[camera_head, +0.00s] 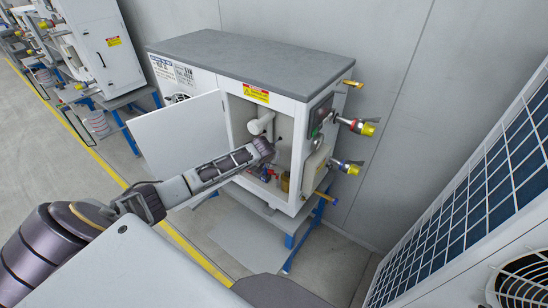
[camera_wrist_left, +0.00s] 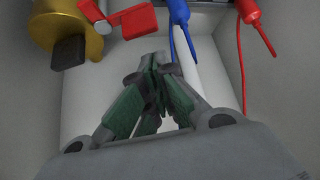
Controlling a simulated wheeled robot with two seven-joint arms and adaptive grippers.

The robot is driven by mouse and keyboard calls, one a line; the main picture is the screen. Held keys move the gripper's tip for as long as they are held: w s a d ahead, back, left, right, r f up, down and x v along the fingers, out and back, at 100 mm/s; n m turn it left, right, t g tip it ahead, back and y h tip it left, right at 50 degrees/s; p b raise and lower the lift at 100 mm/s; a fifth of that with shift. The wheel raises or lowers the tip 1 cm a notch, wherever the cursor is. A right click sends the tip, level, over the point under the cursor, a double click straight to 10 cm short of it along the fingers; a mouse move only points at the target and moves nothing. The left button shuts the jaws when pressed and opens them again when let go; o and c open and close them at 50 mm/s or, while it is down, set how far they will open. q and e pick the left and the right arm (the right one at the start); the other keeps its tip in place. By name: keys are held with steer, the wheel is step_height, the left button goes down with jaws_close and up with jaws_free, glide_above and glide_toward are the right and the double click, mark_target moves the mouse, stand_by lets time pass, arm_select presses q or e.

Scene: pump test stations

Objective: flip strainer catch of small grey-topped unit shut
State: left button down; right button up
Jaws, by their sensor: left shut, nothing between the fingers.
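The small grey-topped unit (camera_head: 250,62) stands on a blue-legged stand, with its white door (camera_head: 182,136) swung open. My left arm reaches past the door to the open compartment, with the left gripper (camera_head: 264,150) at its mouth. In the left wrist view the left gripper (camera_wrist_left: 155,72) is shut and empty, its green-padded fingers together. Ahead at the upper left is a gold body (camera_wrist_left: 62,32) with a dark block, and beside it a red lever part (camera_wrist_left: 130,20). I cannot tell for sure which part is the strainer catch. My right gripper is not in view.
A blue-handled (camera_wrist_left: 180,14) and a red-handled part (camera_wrist_left: 250,14) hang close ahead of the fingers. A white pipe (camera_head: 262,124) is inside the compartment. Yellow-ended valves (camera_head: 362,127) stick out on the right side.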

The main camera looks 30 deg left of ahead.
arm_select(q)
steer(key=shift+s+d+p, duration=0.15)
steer(key=shift+s+p, duration=0.05)
steer(key=shift+s, duration=0.4)
steer(key=shift+s+d+p, duration=0.15)
steer(key=shift+s+p, duration=0.05)
steer(key=shift+s, duration=0.4)
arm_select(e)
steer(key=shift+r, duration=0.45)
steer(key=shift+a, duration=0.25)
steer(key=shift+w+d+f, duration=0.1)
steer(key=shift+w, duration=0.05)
